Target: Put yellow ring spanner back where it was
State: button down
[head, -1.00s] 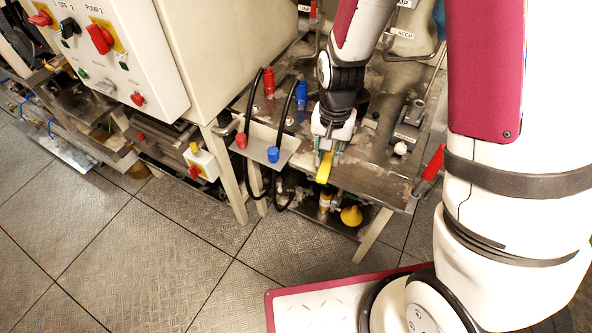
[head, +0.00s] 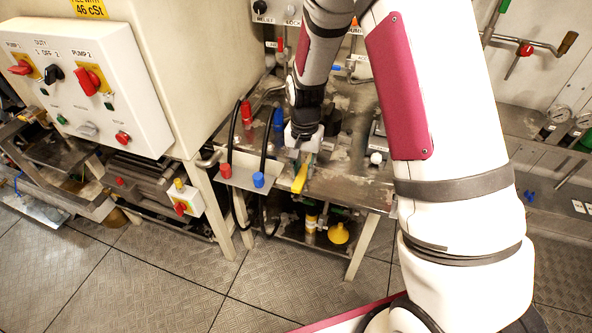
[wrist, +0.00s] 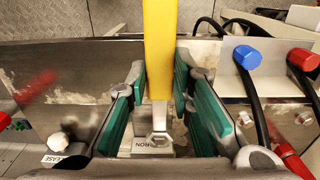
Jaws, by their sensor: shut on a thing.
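The yellow ring spanner (head: 300,178) is in my gripper (head: 303,150), above the front part of the worn metal bench (head: 350,188). In the wrist view, the spanner's yellow shaft (wrist: 160,50) runs from the top edge down between the green finger pads of my gripper (wrist: 160,105). A pale metal end shows between the pads, over a small plate with partly hidden lettering. I cannot tell whether the spanner touches the bench or the plate.
A bracket with a red cap (head: 225,170) and a blue cap (head: 258,180), with black hoses, stands left of my gripper. Red and blue bottles (head: 278,120) stand behind it. A yellow funnel (head: 339,233) is under the bench. A control box (head: 85,85) is at left.

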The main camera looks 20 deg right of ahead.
jog(key=w, duration=0.1)
jog(key=w+a, duration=0.1)
jog(key=w, duration=0.1)
jog(key=shift+f, duration=1.9)
jog(key=shift+f, duration=0.1)
jog(key=c, duration=1.4)
grip_release()
